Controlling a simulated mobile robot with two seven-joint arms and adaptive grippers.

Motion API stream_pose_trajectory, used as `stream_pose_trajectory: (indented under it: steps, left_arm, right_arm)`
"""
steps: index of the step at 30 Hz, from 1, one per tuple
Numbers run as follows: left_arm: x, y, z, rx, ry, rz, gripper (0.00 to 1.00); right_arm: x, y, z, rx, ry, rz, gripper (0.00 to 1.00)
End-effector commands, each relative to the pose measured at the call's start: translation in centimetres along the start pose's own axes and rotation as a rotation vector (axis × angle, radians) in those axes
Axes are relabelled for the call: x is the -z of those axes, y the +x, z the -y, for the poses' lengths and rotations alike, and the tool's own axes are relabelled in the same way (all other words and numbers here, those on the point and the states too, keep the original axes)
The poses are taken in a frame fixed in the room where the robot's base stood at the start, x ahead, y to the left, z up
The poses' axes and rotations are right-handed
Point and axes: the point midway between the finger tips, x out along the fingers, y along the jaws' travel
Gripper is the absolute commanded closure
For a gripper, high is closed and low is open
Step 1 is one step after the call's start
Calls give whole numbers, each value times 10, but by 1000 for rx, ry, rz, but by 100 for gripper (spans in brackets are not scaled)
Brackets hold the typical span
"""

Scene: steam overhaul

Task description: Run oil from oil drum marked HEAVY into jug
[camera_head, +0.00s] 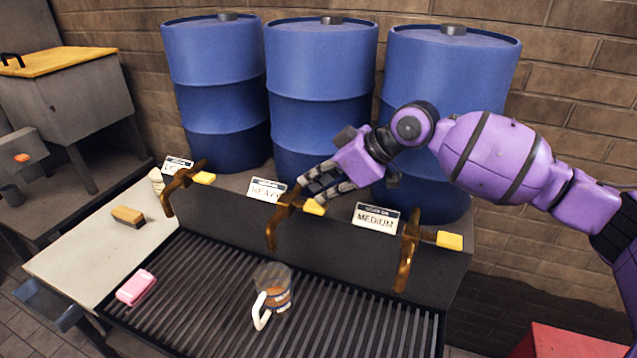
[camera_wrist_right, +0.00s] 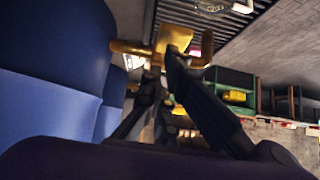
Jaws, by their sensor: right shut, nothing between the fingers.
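The blue oil drum (camera_head: 322,95) in the middle stands behind the label HEAVY (camera_head: 266,189). Its brass tap (camera_head: 273,233) has a yellow lever end (camera_head: 314,207) pointing right, which also shows in the right wrist view (camera_wrist_right: 174,40). The clear jug (camera_head: 272,277), with a white handle, stands on the grating below this tap. Brown shows inside it behind markings; I see no clear stream. My right gripper (camera_head: 312,192) is shut and empty, with its fingertips close beside the yellow lever. I cannot tell if they touch. My left gripper is not in view.
The LIGHT tap (camera_head: 178,190) is to the left and the MEDIUM tap (camera_head: 408,250) to the right. A pink block (camera_head: 136,287) lies on the grating's left edge. A brush (camera_head: 128,216) lies on the pale bench. A red box (camera_head: 575,342) is at the lower right.

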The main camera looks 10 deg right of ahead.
Motion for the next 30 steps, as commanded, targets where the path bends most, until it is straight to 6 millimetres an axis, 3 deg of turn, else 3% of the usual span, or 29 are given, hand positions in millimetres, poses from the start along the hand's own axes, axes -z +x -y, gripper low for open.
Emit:
stream_pose_trajectory:
  steps: [9,12,18,30]
  left_arm:
    - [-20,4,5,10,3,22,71]
    - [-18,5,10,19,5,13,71]
    - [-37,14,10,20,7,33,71]
    - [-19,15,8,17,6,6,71]
  right_arm:
    - [-18,9,2,14,11,-178,100]
    - [-23,9,1,6,11,-242,100]
    - [-36,14,1,5,8,-347,100]
    - [-29,9,0,1,0,-348,100]
